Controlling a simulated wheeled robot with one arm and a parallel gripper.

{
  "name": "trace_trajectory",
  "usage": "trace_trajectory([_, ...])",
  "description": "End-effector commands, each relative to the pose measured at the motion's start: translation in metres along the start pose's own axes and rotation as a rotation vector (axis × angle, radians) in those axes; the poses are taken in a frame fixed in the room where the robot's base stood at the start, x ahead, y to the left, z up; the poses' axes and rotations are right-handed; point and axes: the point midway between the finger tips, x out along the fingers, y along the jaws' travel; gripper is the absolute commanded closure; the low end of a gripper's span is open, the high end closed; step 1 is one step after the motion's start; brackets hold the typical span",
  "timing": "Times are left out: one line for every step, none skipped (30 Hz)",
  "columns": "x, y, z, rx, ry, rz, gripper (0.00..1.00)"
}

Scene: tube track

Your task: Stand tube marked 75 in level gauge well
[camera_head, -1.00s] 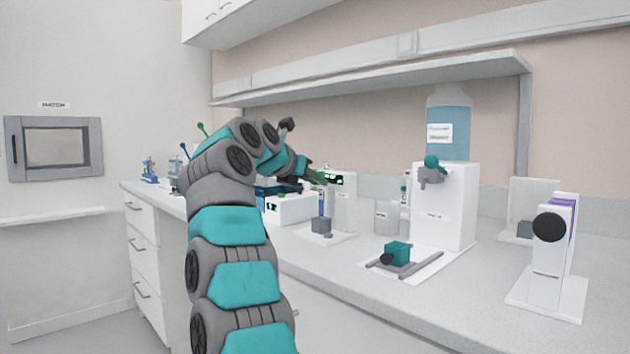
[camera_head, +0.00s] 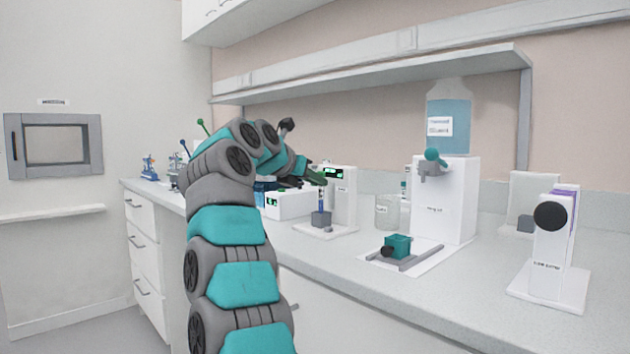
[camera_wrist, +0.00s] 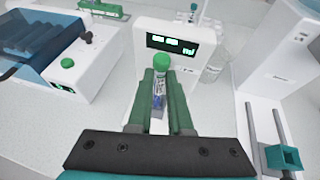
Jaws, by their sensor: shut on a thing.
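A tube (camera_wrist: 158,88) with a green cap (camera_wrist: 161,62) is between the two green fingers of my gripper (camera_wrist: 160,92), which is shut on it. It has a label with blue marks, too small to read. The tube looks upright. The level gauge (camera_wrist: 178,50) is a white stand with a lit green display, just beyond the tube. In the head view the gauge (camera_head: 344,200) has a grey well block (camera_head: 321,219) at its front. The tube (camera_head: 321,199) is directly over that block. I cannot tell whether its lower end is inside the well.
A white device with a blue bath (camera_wrist: 40,45) is left of the gauge. A clear beaker (camera_head: 388,211) and a white dispenser (camera_head: 445,200) with a blue bottle stand to the right. A teal block on rails (camera_head: 398,247) lies in front of the dispenser. The front bench strip is clear.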

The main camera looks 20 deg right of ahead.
Motion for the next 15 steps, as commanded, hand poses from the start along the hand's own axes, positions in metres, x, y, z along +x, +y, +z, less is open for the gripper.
trace_trajectory([0.0009,0.0002,-0.0027,0.0,0.0,0.0,1.0])
trace_trajectory([0.0013,0.0002,-0.0034,0.0,0.0,0.0,1.0])
trace_trajectory([0.0017,0.0002,-0.0044,0.0,0.0,0.0,1.0])
trace_trajectory([0.002,0.0001,-0.0052,0.0,0.0,0.0,1.0])
trace_trajectory([0.0024,0.0001,-0.0058,0.0,0.0,0.0,1.0])
trace_trajectory([0.0028,0.0,-0.0066,0.0,0.0,0.0,1.0])
trace_trajectory([0.003,0.0001,-0.007,0.0,0.0,0.0,1.0])
trace_trajectory([0.0032,0.0,-0.0072,0.0,0.0,0.0,1.0])
trace_trajectory([0.0032,-0.0001,-0.0071,0.0,0.0,0.0,1.0])
trace_trajectory([0.0032,-0.0001,-0.0071,0.0,0.0,0.0,1.0])
trace_trajectory([0.0032,-0.0001,-0.0069,0.0,0.0,0.0,1.0])
trace_trajectory([0.0031,-0.0001,-0.0068,0.0,0.0,0.0,1.0])
trace_trajectory([0.0031,-0.0002,-0.0067,0.0,0.0,0.0,1.0])
trace_trajectory([0.0031,-0.0002,-0.0067,0.0,0.0,0.0,1.0])
trace_trajectory([0.0031,-0.0001,-0.0067,0.0,0.0,0.0,1.0])
